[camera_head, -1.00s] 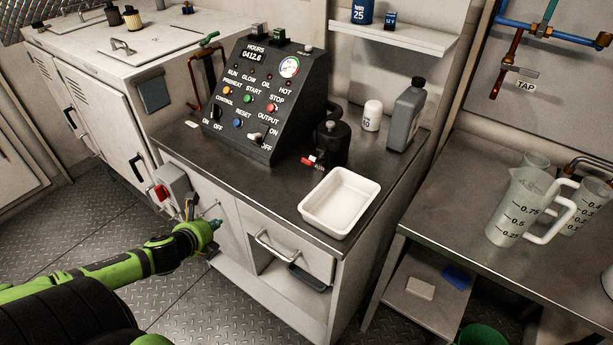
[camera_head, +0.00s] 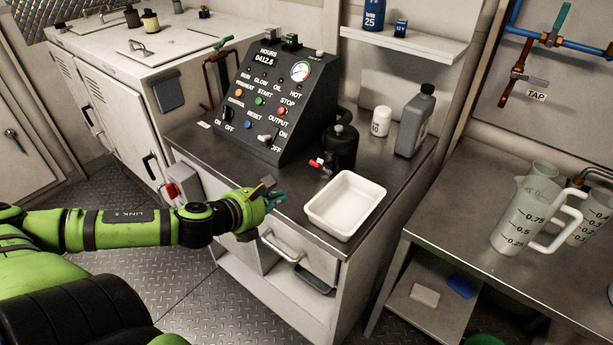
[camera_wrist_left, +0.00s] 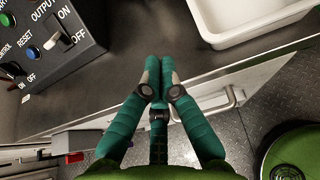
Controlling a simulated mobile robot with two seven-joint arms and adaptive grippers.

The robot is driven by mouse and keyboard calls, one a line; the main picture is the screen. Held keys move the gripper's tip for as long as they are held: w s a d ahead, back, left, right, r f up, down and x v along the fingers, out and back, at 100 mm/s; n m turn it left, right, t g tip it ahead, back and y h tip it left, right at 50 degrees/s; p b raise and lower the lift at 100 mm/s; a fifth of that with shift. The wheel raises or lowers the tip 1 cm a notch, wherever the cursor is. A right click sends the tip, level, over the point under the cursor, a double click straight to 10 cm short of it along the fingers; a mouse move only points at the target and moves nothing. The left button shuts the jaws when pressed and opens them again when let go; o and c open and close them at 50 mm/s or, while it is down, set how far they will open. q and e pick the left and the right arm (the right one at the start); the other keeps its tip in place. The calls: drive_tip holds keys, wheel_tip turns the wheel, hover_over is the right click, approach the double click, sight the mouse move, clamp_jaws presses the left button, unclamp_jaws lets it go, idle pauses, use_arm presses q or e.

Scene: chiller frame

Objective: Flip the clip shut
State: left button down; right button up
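No part can be told for certain as the clip. A small red lever (camera_head: 315,163) sticks out low on the left of a black canister (camera_head: 340,148) on the steel counter. My left gripper (camera_head: 280,198) is over the counter's front edge, left of the white tray and apart from the canister. In the left wrist view its two teal fingers (camera_wrist_left: 157,68) are together with nothing seen between them. The canister and the red lever are outside the left wrist view. My right gripper is in neither view.
A white tray (camera_head: 313,213) stands at the counter's front right. A sloped control panel (camera_head: 277,110) stands behind my gripper. A grey bottle (camera_head: 412,125) and a white jar (camera_head: 381,121) stand at the back. A drawer handle (camera_head: 283,247) is below my gripper.

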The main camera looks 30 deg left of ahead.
sight(301, 199)
use_arm(q)
drive_tip(key=shift+b+x, duration=0.8)
drive_tip(key=shift+x, duration=1.6)
drive_tip(key=x, duration=0.5)
drive_tip(key=shift+w+r, duration=0.1)
drive_tip(key=shift+w+r+p, duration=0.75)
drive_tip(key=shift+r+p, duration=0.1)
drive_tip(key=shift+r, duration=0.25)
drive_tip(key=shift+w+d+r, duration=0.1)
drive_tip(key=shift+w+r, duration=0.25)
drive_tip(key=shift+r+p, duration=0.1)
drive_tip(key=shift+p, duration=0.2)
drive_tip(key=shift+w+r+p, duration=0.1)
drive_tip(key=shift+r+p, duration=0.1)
drive_tip(key=shift+p, duration=0.1)
